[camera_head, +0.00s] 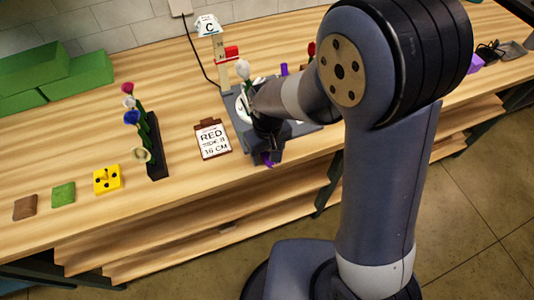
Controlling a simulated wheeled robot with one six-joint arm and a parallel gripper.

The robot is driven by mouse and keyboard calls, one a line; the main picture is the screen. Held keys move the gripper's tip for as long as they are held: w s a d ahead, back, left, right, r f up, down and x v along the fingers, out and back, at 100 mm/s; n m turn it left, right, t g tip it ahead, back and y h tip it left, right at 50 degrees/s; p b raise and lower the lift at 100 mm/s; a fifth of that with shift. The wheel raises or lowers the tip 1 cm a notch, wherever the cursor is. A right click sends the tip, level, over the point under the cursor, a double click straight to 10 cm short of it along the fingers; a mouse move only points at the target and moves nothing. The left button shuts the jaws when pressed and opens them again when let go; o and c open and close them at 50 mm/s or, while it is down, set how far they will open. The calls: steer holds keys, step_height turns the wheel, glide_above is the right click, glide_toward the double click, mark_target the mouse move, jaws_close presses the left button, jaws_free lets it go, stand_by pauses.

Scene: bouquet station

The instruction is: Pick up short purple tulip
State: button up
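My gripper (266,138) is at the front edge of the bench, over a dark grey stand (297,130). My arm hides much of this area, and I cannot tell whether the fingers are open or shut. A small purple shape (267,160) shows just below the gripper at the bench edge; it may be the purple tulip, but its stem is not visible. I cannot tell whether the gripper touches it. A white flower (243,70) on a green stem stands just behind the gripper.
A black rack (156,148) at left holds pink, white, blue and cream flowers. A yellow block (107,179), green foam blocks (78,77) and a "C" sign (207,26) are also on the bench.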

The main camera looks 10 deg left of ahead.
steer(key=c, duration=0.8)
steer(key=shift+r, duration=0.1)
